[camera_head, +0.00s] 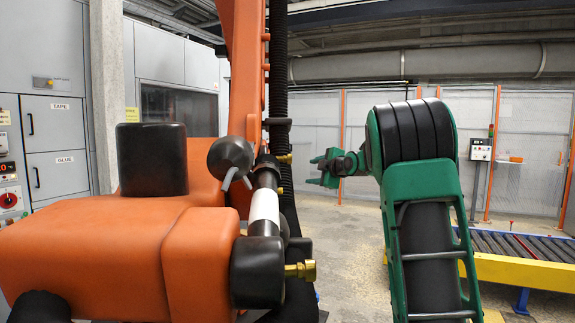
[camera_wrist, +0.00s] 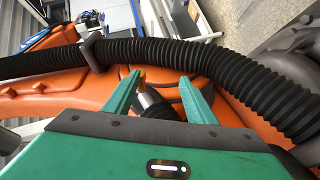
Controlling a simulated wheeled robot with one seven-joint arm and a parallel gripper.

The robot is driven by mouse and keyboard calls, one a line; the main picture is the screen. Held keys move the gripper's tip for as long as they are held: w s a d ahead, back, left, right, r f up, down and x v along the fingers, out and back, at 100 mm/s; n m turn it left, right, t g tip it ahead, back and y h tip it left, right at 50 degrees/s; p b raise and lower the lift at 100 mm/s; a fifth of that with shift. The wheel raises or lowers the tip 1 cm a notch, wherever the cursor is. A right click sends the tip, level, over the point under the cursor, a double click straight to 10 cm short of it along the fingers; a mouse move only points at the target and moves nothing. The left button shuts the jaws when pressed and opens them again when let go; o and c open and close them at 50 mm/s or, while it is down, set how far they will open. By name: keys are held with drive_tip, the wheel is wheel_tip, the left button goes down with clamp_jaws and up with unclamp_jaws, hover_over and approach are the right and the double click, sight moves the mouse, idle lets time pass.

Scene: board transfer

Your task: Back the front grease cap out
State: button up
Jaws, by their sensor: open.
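A large orange robot arm fills the left of the head view. A brass cap (camera_head: 302,270) sticks out to the right from its dark joint housing, low in the picture. A second, smaller brass cap (camera_head: 285,158) sticks out higher up, by the wrist part. I cannot tell for sure which is the front grease cap. My green gripper (camera_head: 312,171) is open and empty, just right of the upper cap and apart from it. In the wrist view my open fingers (camera_wrist: 158,80) spread around a dark and silver cylinder with a brass tip (camera_wrist: 141,76); contact cannot be seen.
A black corrugated hose (camera_head: 278,90) hangs down behind the caps; it also crosses the wrist view (camera_wrist: 170,52) just beyond my fingertips. A yellow-framed roller conveyor (camera_head: 520,262) stands at the right. Grey cabinets (camera_head: 55,130) stand at the left. Floor between is clear.

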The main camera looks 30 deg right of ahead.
sight(291, 160)
drive_tip(key=w+n, duration=0.1)
drive_tip(key=w, duration=0.4)
drive_tip(key=w+r+n+t+y, duration=0.1)
drive_tip(key=w, duration=0.4)
drive_tip(key=w+a+r+n+t, duration=0.1)
drive_tip(key=w, duration=0.4)
drive_tip(key=shift+w+r+n, duration=0.25)
drive_tip(key=shift+w+n, duration=0.05)
